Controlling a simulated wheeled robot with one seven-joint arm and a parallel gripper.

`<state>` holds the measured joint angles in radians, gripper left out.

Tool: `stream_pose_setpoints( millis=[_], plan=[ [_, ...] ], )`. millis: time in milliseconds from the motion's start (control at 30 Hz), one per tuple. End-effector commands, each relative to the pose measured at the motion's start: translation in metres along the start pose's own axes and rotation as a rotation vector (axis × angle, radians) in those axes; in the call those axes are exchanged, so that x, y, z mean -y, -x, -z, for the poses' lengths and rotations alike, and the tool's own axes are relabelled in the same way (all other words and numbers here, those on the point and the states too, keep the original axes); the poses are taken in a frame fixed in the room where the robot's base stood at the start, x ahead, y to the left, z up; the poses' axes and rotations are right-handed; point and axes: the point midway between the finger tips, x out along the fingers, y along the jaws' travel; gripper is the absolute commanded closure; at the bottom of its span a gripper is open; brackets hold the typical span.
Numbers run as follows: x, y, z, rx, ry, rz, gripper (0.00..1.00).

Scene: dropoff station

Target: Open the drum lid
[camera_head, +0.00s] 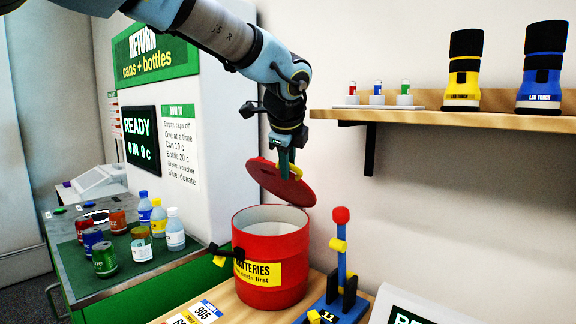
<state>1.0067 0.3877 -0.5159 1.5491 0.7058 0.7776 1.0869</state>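The red drum (285,251) stands on a wooden counter with a yellow batteries label on its front. Its mouth is open and the pale inside shows. The red round drum lid (268,176) is raised above the drum's back, tilted with its left edge high and its right edge low near the far rim. A yellow knob (297,172) shows on the lid. My gripper (286,165) reaches down from above and appears shut on the lid at the knob; the fingers' exact grip is partly hidden. Whether the lid's low edge touches the drum cannot be told.
A black lever with a yellow end (219,257) projects from the drum's left. A blue stand with a red-topped lever (341,250) is close on the right. A shelf (435,108) with torches (464,75) is right of my arm. Cans and bottles (104,259) stand left.

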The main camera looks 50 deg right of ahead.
Motion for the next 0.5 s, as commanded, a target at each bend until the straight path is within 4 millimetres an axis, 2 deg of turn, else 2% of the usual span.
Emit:
stream_pose_setpoints(
  millis=[33, 167, 500],
  plan=[
    [-0.0001, -0.0001, -0.0001, 0.000, 0.000, 0.000, 0.68],
    [0.0000, 0.0001, 0.0000, 0.000, 0.000, 0.000, 0.53],
    [0.0001, 0.0048, 0.0001, 0.000, 0.001, 0.002, 0.53]
  ],
)
